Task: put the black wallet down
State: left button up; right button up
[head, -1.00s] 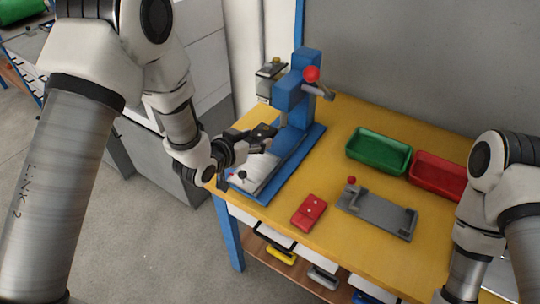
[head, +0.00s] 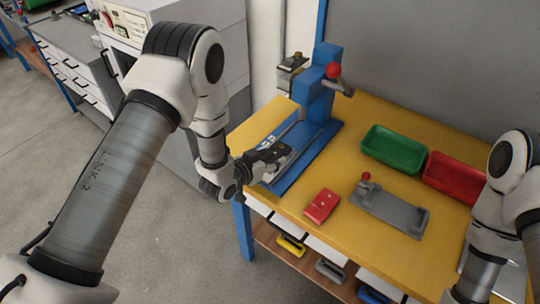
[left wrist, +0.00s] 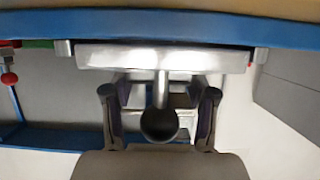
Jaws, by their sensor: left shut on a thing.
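I cannot make out a black wallet in either view. My left gripper (head: 270,160) is low at the near end of the blue press (head: 318,95). In the left wrist view its two fingers (left wrist: 160,112) stand either side of a black ball knob (left wrist: 160,125) on a short metal rod. The rod comes out of a silver plate (left wrist: 160,58) at the press's blue base (left wrist: 150,27). The gripper is shut on what looks like this knob; contact with the finger pads is hard to see. My right gripper is out of view.
A red block (head: 321,205) and a grey fixture (head: 390,210) with a red knob lie on the yellow table (head: 290,212). A green bin (head: 394,150) and a red bin (head: 452,177) stand behind. Free table shows between the block and the press.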

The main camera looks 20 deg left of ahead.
pick_arm(q)
jog(key=shift+f, duration=0.1)
jog(key=shift+s+f, duration=0.1)
jog(key=o, duration=1.3)
jog(key=shift+c, duration=0.2)
